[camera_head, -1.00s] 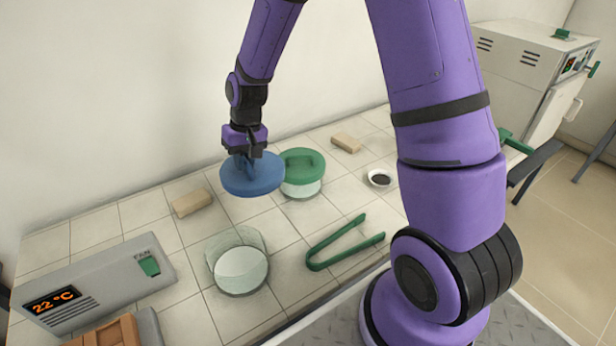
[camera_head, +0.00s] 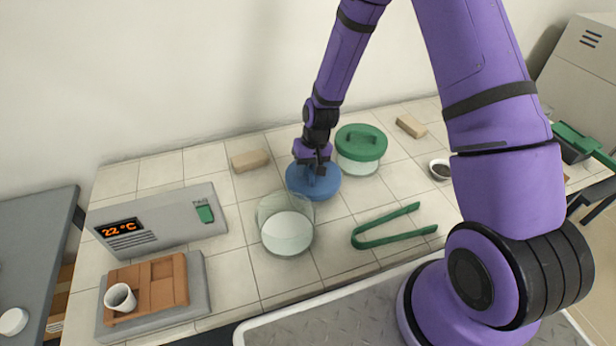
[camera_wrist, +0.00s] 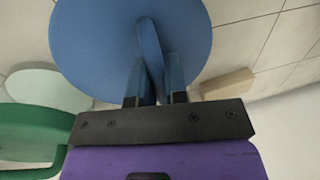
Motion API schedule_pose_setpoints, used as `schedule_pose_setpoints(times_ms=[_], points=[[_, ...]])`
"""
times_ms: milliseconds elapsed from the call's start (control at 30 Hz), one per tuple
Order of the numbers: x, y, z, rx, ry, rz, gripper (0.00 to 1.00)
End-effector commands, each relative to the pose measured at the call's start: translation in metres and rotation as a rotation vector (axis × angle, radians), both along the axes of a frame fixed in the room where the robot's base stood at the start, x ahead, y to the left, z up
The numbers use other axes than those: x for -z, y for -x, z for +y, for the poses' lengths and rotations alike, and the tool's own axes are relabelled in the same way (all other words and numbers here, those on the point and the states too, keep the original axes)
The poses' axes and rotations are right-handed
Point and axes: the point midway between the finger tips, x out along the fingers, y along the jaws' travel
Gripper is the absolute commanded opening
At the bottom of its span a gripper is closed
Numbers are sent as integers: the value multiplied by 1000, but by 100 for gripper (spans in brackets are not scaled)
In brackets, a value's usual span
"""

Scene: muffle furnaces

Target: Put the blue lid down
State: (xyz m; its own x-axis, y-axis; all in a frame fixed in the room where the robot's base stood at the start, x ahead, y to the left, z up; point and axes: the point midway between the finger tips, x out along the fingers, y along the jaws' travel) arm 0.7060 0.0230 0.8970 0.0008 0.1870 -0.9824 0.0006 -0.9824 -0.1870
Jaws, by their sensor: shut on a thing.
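The round blue lid (camera_head: 298,184) is level, just behind and right of the open glass jar (camera_head: 287,232) and in front of the green-lidded jar (camera_head: 361,144). My gripper (camera_head: 317,166) is above it, shut on its upright handle. In the wrist view the lid (camera_wrist: 95,40) fills the upper middle, and its handle stands between my fingers (camera_wrist: 153,85). The lid is low over the tiled bench; I cannot tell whether it touches the tiles.
Green tongs (camera_head: 385,240) lie in front. Tan blocks (camera_head: 250,160) (camera_head: 411,126) lie behind, and a small dark-filled dish (camera_head: 440,170) is at the right. A grey 22 °C control unit (camera_head: 160,225) and a brown tray (camera_head: 170,280) with a white crucible (camera_head: 120,297) stand left.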

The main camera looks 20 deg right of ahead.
Motion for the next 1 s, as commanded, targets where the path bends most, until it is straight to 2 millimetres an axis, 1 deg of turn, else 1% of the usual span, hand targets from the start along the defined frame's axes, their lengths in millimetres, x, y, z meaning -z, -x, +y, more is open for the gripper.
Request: schedule_pose_setpoints(times_ms=[200,267,633,667,700,733,767,1000], points=[[28,1,0,0,0,4,0],[33,1,0,0,0,2,0],[37,0,0,0,0,1,0],[37,0,0,0,0,1,19],[37,0,0,0,0,1,28],[37,0,0,0,0,1,35],[37,0,0,0,0,1,40],[37,0,0,0,0,1,40]])
